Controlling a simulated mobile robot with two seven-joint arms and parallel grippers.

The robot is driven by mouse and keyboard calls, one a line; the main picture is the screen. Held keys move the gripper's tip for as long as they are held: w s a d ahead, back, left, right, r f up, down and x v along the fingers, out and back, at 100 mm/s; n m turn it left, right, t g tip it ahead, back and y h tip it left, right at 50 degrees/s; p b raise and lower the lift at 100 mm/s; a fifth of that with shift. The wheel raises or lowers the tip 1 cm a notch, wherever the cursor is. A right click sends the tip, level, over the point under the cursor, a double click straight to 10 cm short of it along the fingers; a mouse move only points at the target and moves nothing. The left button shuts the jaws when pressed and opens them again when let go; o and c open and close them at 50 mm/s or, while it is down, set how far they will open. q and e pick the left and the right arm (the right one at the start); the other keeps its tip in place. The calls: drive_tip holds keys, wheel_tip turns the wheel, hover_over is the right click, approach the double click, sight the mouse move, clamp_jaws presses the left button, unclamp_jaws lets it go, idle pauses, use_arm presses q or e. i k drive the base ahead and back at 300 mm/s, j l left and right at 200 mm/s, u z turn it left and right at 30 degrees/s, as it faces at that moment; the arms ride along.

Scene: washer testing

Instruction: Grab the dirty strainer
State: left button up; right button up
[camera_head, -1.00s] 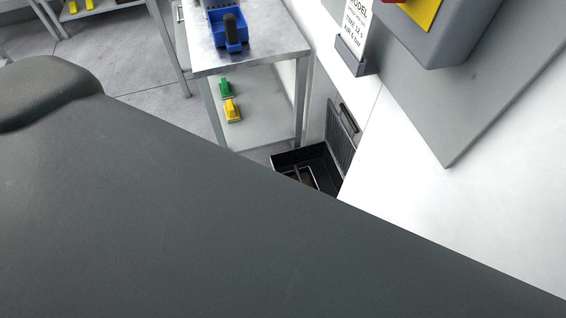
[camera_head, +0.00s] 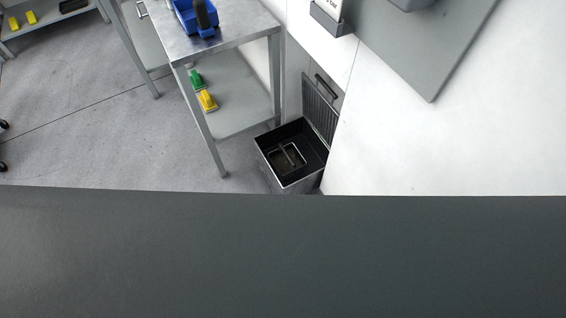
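A dark open box (camera_head: 265,148) stands low beside the steel table, against the white machine wall, with its grated lid (camera_head: 319,108) tilted up behind it. Inside it lies a dark, brownish square piece with a bar across it, which looks like the strainer (camera_head: 287,158). It is small in view, so I cannot tell its details. Neither of my grippers shows in the head view. A large dark grey surface fills the bottom of the view and hides what lies below it.
A steel table (camera_head: 240,30) holds a blue bin (camera_head: 190,22) with a dark handled object. Its lower shelf (camera_head: 245,105) carries a green item (camera_head: 196,79) and a yellow item (camera_head: 208,100). Grey floor (camera_head: 90,125) is clear at left. A white wall (camera_head: 440,150) stands at right.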

sight(287, 162)
drive_tip(key=i+j, duration=0.1)
drive_tip(key=j, duration=0.85)
drive_tip(key=i+j, duration=0.15)
drive_tip(key=j, duration=0.3)
drive_tip(key=i+j, duration=0.1)
drive_tip(key=j, duration=0.35)
drive_tip(key=z, duration=1.85)
